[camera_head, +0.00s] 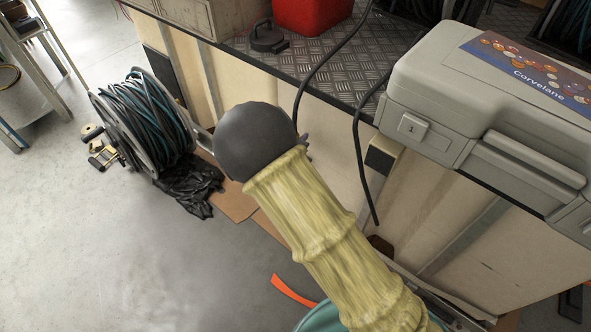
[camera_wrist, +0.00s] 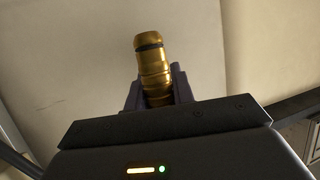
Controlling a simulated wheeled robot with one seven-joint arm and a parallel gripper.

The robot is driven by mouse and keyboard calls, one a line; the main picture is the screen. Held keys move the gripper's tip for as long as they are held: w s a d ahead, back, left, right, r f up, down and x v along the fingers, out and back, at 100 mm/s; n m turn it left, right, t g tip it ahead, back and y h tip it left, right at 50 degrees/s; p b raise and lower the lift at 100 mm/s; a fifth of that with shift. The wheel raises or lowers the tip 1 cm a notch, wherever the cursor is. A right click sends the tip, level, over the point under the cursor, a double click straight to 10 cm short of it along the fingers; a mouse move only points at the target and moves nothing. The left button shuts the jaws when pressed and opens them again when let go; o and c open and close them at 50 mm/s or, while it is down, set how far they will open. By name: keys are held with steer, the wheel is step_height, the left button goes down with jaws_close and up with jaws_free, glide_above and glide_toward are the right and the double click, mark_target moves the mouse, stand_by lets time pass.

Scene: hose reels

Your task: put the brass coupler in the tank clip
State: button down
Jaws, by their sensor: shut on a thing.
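In the wrist view the brass coupler (camera_wrist: 151,62) is a gold cylinder with a dark ring near its top end. My gripper (camera_wrist: 157,93) is shut on its lower part, and the coupler sticks out beyond the fingertips against a plain beige surface. The coupler looks nearly upright in that view, leaning slightly. In the head view my sleeved arm and its dark rounded end hide the coupler and nearly all of the gripper. I cannot make out the tank clip in either view.
A grey case (camera_head: 470,95) stands on the metal-topped bench (camera_head: 345,75), with a red container (camera_head: 311,12) behind. Dark hoses (camera_head: 357,150) hang over the beige front. A hose reel (camera_head: 143,118) and black plastic (camera_head: 190,184) lie left. Open floor (camera_head: 105,255) is at lower left.

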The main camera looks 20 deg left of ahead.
steer(key=f+b, duration=0.2)
steer(key=f, duration=0.3)
steer(key=shift+w, duration=0.2)
steer(key=shift+s+a, duration=0.15)
steer(key=shift+s, duration=0.15)
steer(key=f+b, duration=0.2)
steer(key=f, duration=0.1)
steer(key=f+b, duration=0.1)
steer(key=shift+w+d+f, duration=0.15)
steer(key=shift+d+f, duration=0.1)
steer(key=shift+f, duration=0.15)
steer(key=shift+a+f, duration=0.1)
steer(key=shift+f, duration=0.05)
steer(key=c, duration=1.2)
jaws_free()
